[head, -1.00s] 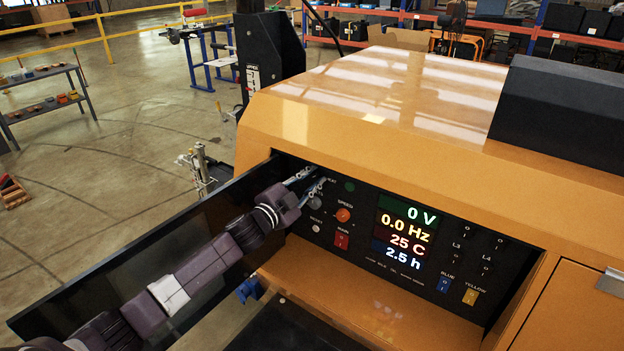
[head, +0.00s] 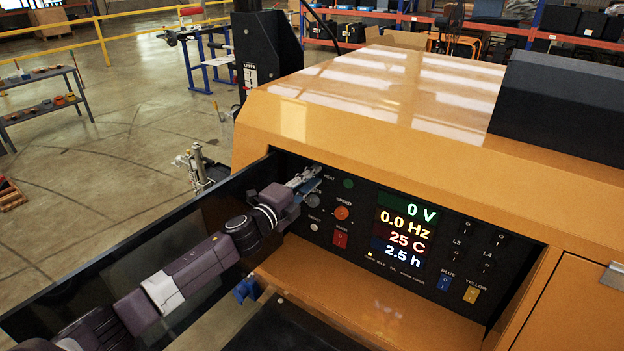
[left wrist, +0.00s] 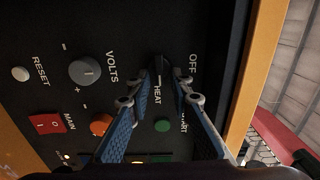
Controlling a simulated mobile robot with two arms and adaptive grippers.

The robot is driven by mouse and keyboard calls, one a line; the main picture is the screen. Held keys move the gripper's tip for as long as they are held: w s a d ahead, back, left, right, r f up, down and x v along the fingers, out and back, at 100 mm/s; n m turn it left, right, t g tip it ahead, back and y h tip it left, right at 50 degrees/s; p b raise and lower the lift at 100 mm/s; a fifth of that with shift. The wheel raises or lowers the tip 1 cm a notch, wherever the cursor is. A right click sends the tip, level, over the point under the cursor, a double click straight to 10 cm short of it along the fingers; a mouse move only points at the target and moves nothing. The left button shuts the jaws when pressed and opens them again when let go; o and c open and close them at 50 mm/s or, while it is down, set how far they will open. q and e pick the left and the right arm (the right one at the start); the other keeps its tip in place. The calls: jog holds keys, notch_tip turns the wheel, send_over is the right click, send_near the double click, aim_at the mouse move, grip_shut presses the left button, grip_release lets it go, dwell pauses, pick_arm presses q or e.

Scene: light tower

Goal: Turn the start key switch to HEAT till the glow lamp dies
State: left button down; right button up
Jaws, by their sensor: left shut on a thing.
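My left gripper (head: 304,182) reaches the upper left corner of the black control panel (head: 360,262). Its blue-padded fingers (left wrist: 160,88) are shut on the dark start key switch (left wrist: 159,70). The switch is mostly hidden by the fingers in the head view. In the left wrist view its pale mark lies on the side toward the HEAT label, with OFF and START beside the fingers. A small lamp (head: 370,254) in the row below the display glows yellowish; its label is too small to read surely. My right gripper is not in view.
Close by are the VOLTS knob (left wrist: 86,71), the orange SPEED knob (head: 342,213), the RESET button (head: 314,227), the red MAIN switch (head: 340,239) and a green button (head: 348,183). The display (head: 403,235) reads 0 V, 0.0 Hz, 25 C, 2.5 h. The panel's yellow hood overhangs above.

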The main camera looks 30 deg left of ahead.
pick_arm(q)
jog(key=shift+d+f, duration=0.1)
jog(key=shift+f, duration=0.05)
dwell(0.3)
jog(key=c, duration=2.1)
grip_release()
jog(key=shift+s, duration=0.1)
jog(key=s, duration=0.4)
jog(key=s+a, duration=0.1)
jog(key=s, duration=0.7)
jog(key=shift+a, duration=0.35)
